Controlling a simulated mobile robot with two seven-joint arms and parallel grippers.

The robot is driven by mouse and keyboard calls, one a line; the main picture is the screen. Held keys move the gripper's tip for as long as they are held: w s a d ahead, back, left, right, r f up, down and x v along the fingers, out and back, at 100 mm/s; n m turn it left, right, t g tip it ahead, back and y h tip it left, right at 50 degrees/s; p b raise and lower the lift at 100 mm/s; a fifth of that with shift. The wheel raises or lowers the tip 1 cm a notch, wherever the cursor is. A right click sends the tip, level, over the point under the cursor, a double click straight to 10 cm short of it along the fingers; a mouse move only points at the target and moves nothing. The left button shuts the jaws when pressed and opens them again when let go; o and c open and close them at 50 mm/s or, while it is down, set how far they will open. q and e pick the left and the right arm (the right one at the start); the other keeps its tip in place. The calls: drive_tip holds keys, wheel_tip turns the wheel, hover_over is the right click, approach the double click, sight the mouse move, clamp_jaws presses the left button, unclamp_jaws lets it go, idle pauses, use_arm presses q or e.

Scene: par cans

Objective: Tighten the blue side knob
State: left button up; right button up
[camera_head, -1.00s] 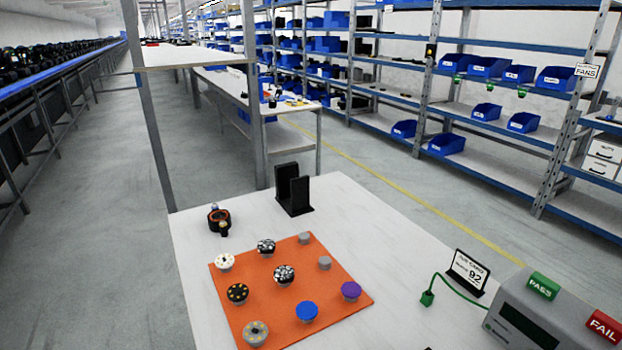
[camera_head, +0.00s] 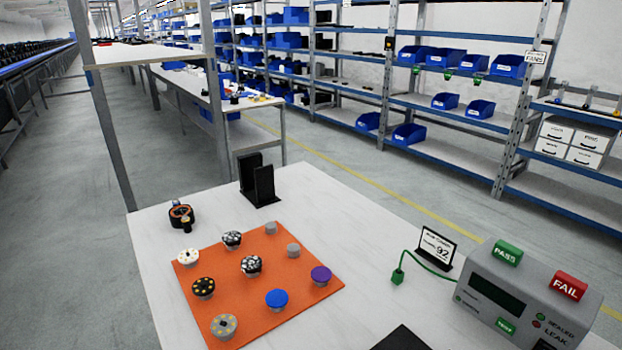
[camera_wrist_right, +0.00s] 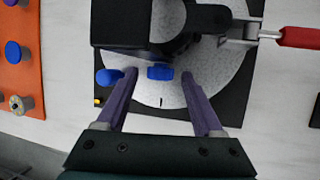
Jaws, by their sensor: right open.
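In the right wrist view a black device with a blue knob (camera_wrist_right: 160,72) stands over a pale round disc (camera_wrist_right: 215,100). A second blue piece (camera_wrist_right: 108,76) sits further left, just outside the left finger. I cannot tell for sure which one is the side knob. My right gripper (camera_wrist_right: 157,75) is open, its two fingers reaching toward the device with the first blue knob between the tips. Whether a finger touches either blue piece is not clear. Neither gripper shows in the head view.
An orange mat (camera_head: 235,318) with several round-topped knobs, one a blue-topped knob (camera_head: 277,298), lies left on the white table. A tester box (camera_head: 520,295) with PASS and FAIL blocks stands right. A red-handled clamp (camera_wrist_right: 298,38) extends right of the device. A black holder (camera_head: 262,187) stands behind.

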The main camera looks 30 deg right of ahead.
clamp_jaws()
idle(0.3)
drive_tip(key=shift+s, duration=0.1)
drive_tip(key=shift+s+t, duration=0.1)
drive_tip(key=shift+t, duration=0.5)
drive_tip(key=shift+f+t, duration=0.15)
drive_tip(key=shift+t, duration=0.45)
drive_tip(key=shift+m, duration=0.3)
unclamp_jaws()
drive_tip(key=p+v, duration=0.3)
drive_tip(key=v, duration=0.7)
